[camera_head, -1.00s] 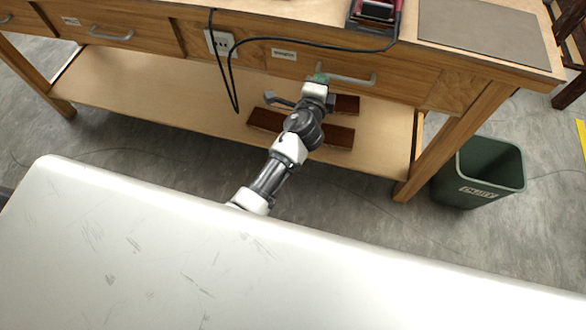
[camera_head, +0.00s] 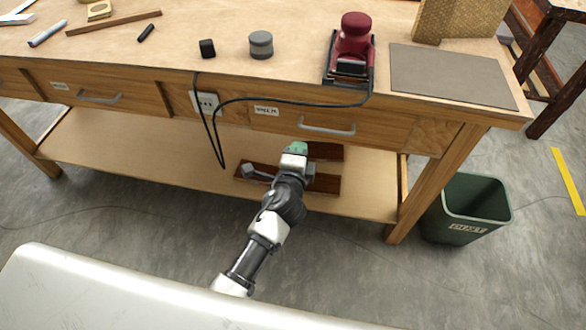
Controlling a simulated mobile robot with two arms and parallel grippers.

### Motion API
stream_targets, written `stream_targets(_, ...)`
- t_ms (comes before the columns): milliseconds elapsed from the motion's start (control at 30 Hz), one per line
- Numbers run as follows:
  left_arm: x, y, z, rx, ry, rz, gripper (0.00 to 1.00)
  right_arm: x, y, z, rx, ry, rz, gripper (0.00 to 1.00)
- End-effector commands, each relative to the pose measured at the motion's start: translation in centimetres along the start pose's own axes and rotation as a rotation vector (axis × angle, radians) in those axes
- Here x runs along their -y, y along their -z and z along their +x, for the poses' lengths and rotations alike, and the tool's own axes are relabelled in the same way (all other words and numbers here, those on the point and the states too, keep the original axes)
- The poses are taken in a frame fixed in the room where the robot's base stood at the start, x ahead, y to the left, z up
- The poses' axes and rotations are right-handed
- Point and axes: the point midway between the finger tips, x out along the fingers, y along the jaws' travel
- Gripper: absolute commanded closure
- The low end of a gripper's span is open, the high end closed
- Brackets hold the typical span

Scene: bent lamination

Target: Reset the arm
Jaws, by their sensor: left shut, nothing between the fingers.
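My left arm reaches up from the lower middle of the head view. My left gripper (camera_head: 298,149), with a greenish tip, is shut and empty. It is in front of the workbench's (camera_head: 230,165) lower opening, just below the right drawer handle (camera_head: 327,128) and apart from it in the picture. The right drawer (camera_head: 385,130) looks closed. Two dark brown wood boards (camera_head: 322,184) lie on the lower shelf behind my arm, partly hidden by it. My right gripper is not in view.
On the benchtop are a red sander (camera_head: 354,38), a grey mat (camera_head: 450,75), a grey round block (camera_head: 261,44) and small tools. A black cord hangs by the socket (camera_head: 206,102). A green dust bin (camera_head: 465,212) stands right of the bench. Grey floor lies between.

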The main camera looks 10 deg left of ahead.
Motion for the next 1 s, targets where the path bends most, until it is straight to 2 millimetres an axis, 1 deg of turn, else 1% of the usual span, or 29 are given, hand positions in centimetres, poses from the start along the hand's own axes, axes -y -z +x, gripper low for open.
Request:
stream_targets(33,-0.1,0.0,-1.2,-0.001,-0.002,0.001,1.0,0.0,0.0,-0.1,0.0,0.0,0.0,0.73)
stream_targets(100,-0.1,0.0,-2.4,-0.001,-0.002,0.001,1.0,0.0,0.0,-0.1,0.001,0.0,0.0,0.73)
stream_targets(267,-0.2,0.0,-4.3,0.0,-0.003,0.001,1.0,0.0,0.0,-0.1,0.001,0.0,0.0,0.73)
stream_targets(400,-0.1,0.0,-5.0,0.0,-0.002,0.001,1.0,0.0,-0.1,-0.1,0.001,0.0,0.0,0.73)
stream_targets(533,-0.2,0.0,-5.0,-0.001,-0.005,-0.001,1.0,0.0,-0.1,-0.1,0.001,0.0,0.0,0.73)
stream_targets(567,-0.5,0.0,-5.0,-0.002,-0.012,-0.004,1.0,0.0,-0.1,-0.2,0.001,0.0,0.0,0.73)
stream_targets(633,-1.8,0.0,-5.1,-0.008,-0.048,-0.024,1.0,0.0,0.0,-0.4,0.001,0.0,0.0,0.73)
stream_targets(667,-2.8,-0.1,-5.2,-0.012,-0.074,-0.041,1.0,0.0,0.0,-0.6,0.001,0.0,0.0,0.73)
stream_targets(767,-8.0,-0.4,-5.9,-0.019,-0.209,-0.132,1.0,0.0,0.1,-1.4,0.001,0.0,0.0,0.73)
stream_targets(800,-10.6,-0.7,-6.6,-0.017,-0.278,-0.181,1.0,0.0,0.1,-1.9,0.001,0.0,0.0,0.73)
stream_targets(833,-12.8,-1.0,-7.3,-0.011,-0.334,-0.222,1.0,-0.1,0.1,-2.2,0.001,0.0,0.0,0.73)
stream_targets(867,-14.9,-1.3,-8.1,0.0,-0.391,-0.268,1.0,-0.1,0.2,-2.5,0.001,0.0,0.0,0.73)
stream_targets(900,-17.8,-1.9,-9.3,0.02,-0.466,-0.328,1.0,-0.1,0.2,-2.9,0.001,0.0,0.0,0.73)
stream_targets(967,-21.7,-2.8,-11.6,0.059,-0.572,-0.416,1.0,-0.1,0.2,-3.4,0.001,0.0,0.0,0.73)
stream_targets(1000,-24.2,-3.5,-13.3,0.093,-0.64,-0.477,1.0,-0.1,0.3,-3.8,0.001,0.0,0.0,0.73)
